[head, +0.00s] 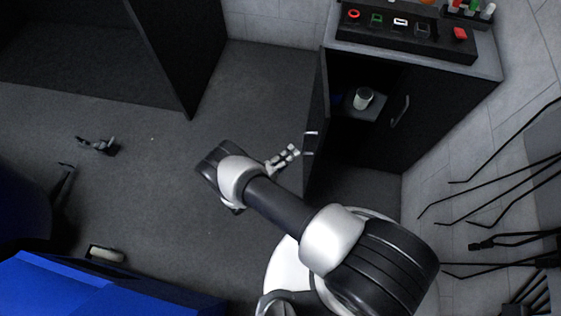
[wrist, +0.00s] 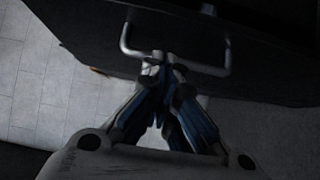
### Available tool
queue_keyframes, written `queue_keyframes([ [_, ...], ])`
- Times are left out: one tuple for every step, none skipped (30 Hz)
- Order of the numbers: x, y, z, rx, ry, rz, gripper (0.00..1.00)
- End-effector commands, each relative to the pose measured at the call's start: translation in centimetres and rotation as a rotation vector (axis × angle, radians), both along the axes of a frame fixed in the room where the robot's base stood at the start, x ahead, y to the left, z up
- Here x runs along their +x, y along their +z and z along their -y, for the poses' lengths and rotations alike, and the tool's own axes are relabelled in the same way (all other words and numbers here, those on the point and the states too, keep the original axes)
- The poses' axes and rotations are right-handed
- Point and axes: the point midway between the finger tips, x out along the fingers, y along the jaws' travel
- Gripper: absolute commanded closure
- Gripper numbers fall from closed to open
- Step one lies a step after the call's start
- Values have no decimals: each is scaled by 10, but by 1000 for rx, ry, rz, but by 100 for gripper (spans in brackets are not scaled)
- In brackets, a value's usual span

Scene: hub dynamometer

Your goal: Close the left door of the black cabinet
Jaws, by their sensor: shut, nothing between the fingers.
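The black cabinet (head: 440,88) stands at the upper right in the head view. Its left door (head: 318,125) is swung open, seen almost edge-on, and the opening behind it shows a shelf. The right door has a silver handle (head: 400,112) and looks closed. My gripper (head: 296,150) is just left of the open door, close to its handle (head: 311,142). In the wrist view, my gripper (wrist: 164,62) is shut and empty, its tips at the silver door handle (wrist: 215,70) on the dark door panel (wrist: 250,70). I cannot tell whether they touch.
A white can (head: 363,98) stands on the shelf inside the cabinet. A black panel with coloured parts (head: 405,35) lies on the cabinet top. A dark cabinet or partition (head: 175,50) stands at the upper left. Grey floor left of my arm is mostly clear.

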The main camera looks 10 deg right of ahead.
Motion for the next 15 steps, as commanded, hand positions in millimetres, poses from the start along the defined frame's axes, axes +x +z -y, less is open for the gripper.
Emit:
queue_keyframes([
  [6,-1,10,0,-6,0,100],
  [10,-1,14,0,-5,0,100],
  [10,-1,21,-2,-5,-2,100],
  [9,-1,26,-3,-3,-4,100],
  [8,0,30,-2,-2,-3,100],
  [7,0,36,-2,-3,-3,100],
  [7,0,39,-2,-2,-3,100],
  [7,0,42,-1,-1,-2,100],
  [6,0,45,-1,-1,-2,100],
  [6,0,48,-1,-1,-2,100],
  [5,0,50,-2,-1,-2,100],
  [5,0,51,-1,-1,-2,100],
  [5,0,52,-1,0,-1,100],
  [5,0,52,0,0,0,100],
  [5,0,53,0,1,0,100],
])
